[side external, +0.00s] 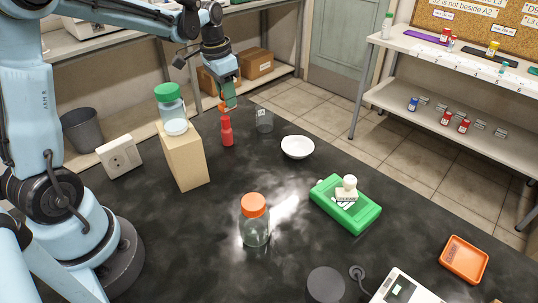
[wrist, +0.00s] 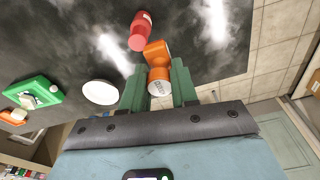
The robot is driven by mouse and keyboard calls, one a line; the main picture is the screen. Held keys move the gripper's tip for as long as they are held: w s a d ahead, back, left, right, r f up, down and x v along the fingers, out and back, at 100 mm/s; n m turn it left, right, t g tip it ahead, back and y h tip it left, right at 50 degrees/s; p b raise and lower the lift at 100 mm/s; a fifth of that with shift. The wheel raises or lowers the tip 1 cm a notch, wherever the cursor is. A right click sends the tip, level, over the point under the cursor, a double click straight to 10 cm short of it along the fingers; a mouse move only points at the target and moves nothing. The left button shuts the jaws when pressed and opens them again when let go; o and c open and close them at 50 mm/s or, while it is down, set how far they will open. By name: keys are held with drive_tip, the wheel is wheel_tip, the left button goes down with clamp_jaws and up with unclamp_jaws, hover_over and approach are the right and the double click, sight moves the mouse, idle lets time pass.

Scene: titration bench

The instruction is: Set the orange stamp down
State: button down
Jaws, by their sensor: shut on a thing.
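My gripper (wrist: 158,88) is shut on the orange stamp (wrist: 156,52), which sits between the two green fingers in the wrist view. The stamp has an orange body and a pale end with dark marks facing the camera. In the side view my gripper (side external: 229,97) is near the far left edge of the black bench, by the top of a red bottle (side external: 227,131). Only a small orange part of the stamp (side external: 221,106) shows there, mostly hidden by the fingers. I cannot tell its exact height above the bench.
Near the gripper are a clear container (side external: 264,121) and a white dish (side external: 297,147). A tan block (side external: 185,160) bears a green-capped jar (side external: 171,108). An orange-lidded jar (side external: 254,222), a green case (side external: 352,213) and an orange tray (side external: 464,259) stand nearer. Bench centre is clear.

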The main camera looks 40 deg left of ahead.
drive_tip(key=d+r, duration=0.4)
drive_tip(key=r, duration=0.3)
drive_tip(key=s+d+m, duration=0.4)
drive_tip(key=d, duration=0.9)
drive_tip(key=s+d+m+g+h, duration=0.1)
drive_tip(key=s+d+m, duration=0.8)
drive_tip(key=s+d, duration=1.1)
drive_tip(key=shift+s+a+f, duration=0.1)
drive_tip(key=shift+a+f, duration=0.1)
drive_tip(key=shift+f, duration=2.4)
drive_tip(key=shift+s+a+f, duration=0.1)
drive_tip(key=shift+a+f, duration=0.1)
drive_tip(key=shift+f, duration=2.4)
drive_tip(key=shift+a+f, duration=0.2)
drive_tip(key=shift+f, duration=2.4)
drive_tip(key=shift+f, duration=0.15)
